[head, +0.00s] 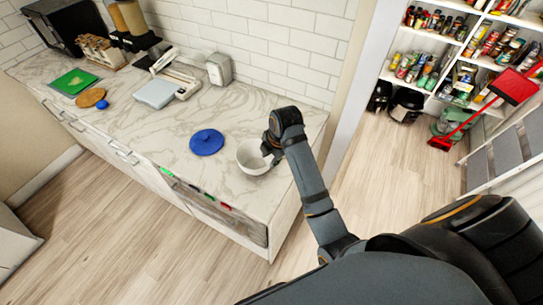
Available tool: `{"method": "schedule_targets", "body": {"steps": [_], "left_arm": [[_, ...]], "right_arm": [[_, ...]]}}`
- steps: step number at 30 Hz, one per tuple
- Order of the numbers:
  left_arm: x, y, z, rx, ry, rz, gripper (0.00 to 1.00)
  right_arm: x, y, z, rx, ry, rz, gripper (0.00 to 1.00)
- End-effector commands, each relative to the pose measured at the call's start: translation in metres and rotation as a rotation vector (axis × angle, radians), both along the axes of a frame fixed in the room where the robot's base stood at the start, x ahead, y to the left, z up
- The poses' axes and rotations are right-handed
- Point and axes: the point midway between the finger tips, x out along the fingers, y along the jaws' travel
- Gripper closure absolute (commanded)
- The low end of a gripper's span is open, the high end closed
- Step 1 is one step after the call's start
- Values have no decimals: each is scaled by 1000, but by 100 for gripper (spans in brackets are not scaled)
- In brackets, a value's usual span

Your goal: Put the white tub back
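The white tub (249,160) looks like a round, open bowl. It is near the right end of the marble counter, and I cannot tell whether it rests on the top or is slightly raised. My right gripper (270,149) is at the tub's right rim, pointing down. Its fingers are small and partly hidden by the wrist, so I cannot tell whether they are closed on the rim. My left gripper is out of view.
A round blue lid (206,142) lies left of the tub on the counter (150,130). Farther left are a kitchen scale (155,94), a green board (73,82) and a black appliance (66,22). Stocked pantry shelves (470,55) and a red dustpan (513,87) are at right.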

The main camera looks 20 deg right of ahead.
Motion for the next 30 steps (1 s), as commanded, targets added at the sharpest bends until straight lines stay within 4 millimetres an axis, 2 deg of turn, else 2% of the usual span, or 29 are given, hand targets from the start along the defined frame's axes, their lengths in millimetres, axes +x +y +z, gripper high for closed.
{"method": "schedule_targets", "body": {"steps": [3,8,24,26,29,30], "left_arm": [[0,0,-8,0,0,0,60],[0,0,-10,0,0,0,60],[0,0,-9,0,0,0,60],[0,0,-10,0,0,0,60],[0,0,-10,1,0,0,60],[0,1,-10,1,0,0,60]], "right_arm": [[-5,-2,19,-1,-5,-1,72],[-9,-3,32,-1,-1,0,72],[-11,-3,33,2,1,-11,72],[-17,-6,28,10,6,-62,72],[-40,-15,9,48,18,-283,72],[-54,-20,1,71,19,-411,72]]}}
